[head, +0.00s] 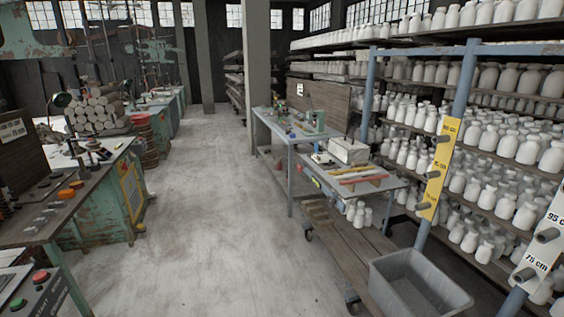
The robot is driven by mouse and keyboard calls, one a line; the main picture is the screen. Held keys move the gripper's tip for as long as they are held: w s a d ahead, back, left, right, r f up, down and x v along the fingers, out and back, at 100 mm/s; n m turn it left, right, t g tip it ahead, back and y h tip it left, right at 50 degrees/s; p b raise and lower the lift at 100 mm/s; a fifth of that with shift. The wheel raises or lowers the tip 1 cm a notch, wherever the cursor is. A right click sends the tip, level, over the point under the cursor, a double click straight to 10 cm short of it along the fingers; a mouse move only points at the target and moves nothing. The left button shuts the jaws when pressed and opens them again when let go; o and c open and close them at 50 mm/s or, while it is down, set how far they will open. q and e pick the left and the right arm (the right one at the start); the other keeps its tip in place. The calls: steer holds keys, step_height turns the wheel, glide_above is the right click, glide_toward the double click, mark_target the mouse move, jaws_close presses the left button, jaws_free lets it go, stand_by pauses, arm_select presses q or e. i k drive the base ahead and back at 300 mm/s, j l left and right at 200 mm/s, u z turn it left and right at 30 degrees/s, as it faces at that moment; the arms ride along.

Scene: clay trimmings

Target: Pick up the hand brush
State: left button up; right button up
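I cannot make out a hand brush for certain in the head view. Small items too small to tell apart lie on the workbench (88,170) at the left and on the grey table (290,130) in the middle. A low cart (393,184) at the right carries a pale box-like object (348,151) and red and yellow bars (362,178). Neither of my grippers is in view.
Open concrete floor (200,220) runs down the middle. Shelves of white jars (500,147) fill the right side, with pegged height boards (437,170) in front. A grey bin (415,285) stands front right. A control box with buttons (45,292) is front left.

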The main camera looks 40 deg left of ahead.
mark_target(362, 163)
steer(key=u, duration=0.8)
steer(key=z, duration=2.75)
steer(key=u, duration=2.75)
steer(key=i+j+u, duration=0.7)
steer(key=i, duration=0.55)
steer(key=i+j+u, duration=0.2)
steer(key=i, duration=0.65)
steer(key=i+j+u, duration=0.25)
steer(key=i, duration=0.6)
